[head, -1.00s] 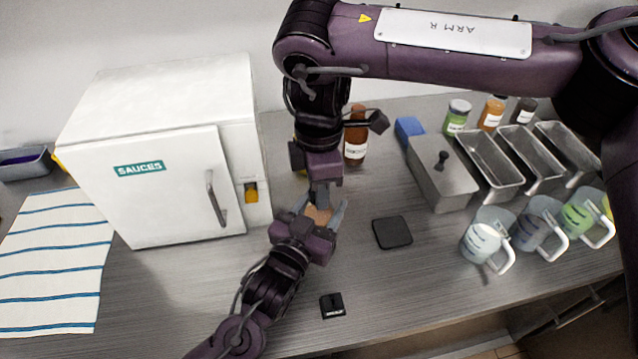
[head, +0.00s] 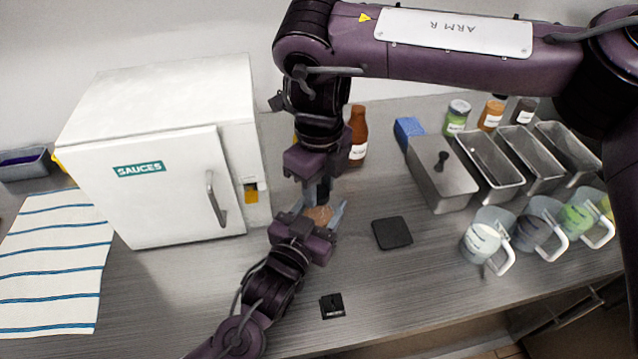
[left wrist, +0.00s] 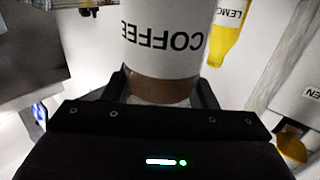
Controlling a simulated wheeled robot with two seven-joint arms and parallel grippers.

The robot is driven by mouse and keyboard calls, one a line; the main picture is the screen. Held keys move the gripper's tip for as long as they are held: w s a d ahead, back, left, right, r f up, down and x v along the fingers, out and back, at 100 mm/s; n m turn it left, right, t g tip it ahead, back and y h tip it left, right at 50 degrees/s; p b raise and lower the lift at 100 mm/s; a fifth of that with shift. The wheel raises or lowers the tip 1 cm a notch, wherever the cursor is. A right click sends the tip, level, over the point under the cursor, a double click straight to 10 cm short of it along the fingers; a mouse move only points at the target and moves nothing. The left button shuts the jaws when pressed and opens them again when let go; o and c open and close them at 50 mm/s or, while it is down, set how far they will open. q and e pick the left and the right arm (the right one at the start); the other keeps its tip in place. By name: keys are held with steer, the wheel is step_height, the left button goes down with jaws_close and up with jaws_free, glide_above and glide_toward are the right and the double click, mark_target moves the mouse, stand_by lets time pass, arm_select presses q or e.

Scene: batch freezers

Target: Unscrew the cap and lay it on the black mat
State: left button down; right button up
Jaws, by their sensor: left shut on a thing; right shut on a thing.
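My left gripper (head: 320,212) is shut around a brown container (head: 318,216) on the counter, left of the mat. In the left wrist view the container has a white label reading COFFEE (left wrist: 165,45), upside down there, and one finger of the gripper (left wrist: 160,92) lies on each side. My right gripper (head: 320,188) points down from above, right over the container's top, shut on the cap. The cap itself is hidden by the fingers. The black mat (head: 391,233) lies flat and bare on the counter to the right.
A white SAUCES freezer (head: 170,190) stands left. A brown bottle (head: 357,135) stands behind my right gripper. A lidded metal tub (head: 442,180), open metal pans (head: 490,163) and jugs (head: 484,238) stand right. A small black block (head: 332,306) lies in front. Counter around the mat is clear.

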mark_target(319, 191)
steer(key=n, duration=0.9)
steer(key=shift+n, duration=0.4)
steer(key=shift+w, duration=0.1)
steer(key=shift+r, duration=0.1)
steer(key=shift+r, duration=1.05)
steer(key=shift+r, duration=2)
arm_select(q)
steer(key=c, duration=0.5)
jaws_free()
